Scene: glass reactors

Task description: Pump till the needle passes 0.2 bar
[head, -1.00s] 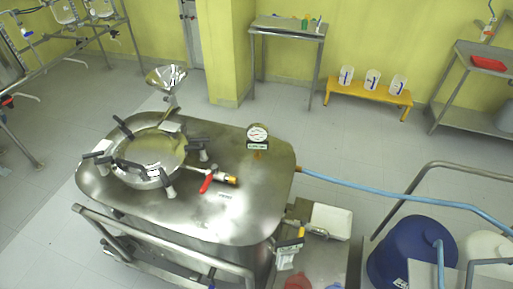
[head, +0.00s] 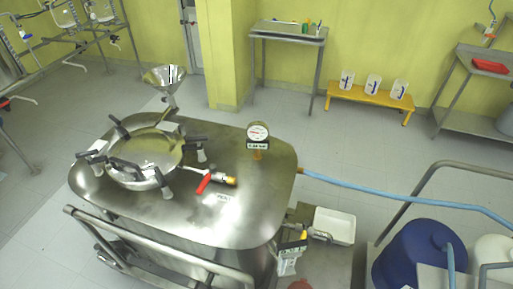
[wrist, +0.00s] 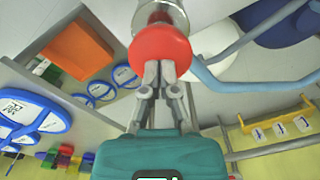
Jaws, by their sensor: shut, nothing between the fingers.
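The pressure gauge (head: 258,132) stands on top of the steel vessel (head: 235,215) in the head view. Its dial is white, but the needle is too small to read. In the wrist view my gripper (wrist: 158,72) has its fingertips together, right at a red round knob (wrist: 160,48) under a pale cylinder (wrist: 162,12). The tips overlap the knob in the picture; I cannot tell whether they touch it. Nothing shows between the fingers. My gripper is not visible in the head view. A small red shape (head: 300,285) shows at that view's bottom edge.
A red-handled valve (head: 205,183) and a clamped round lid (head: 145,150) are on the vessel. A blue hose (head: 400,195) runs right from it.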

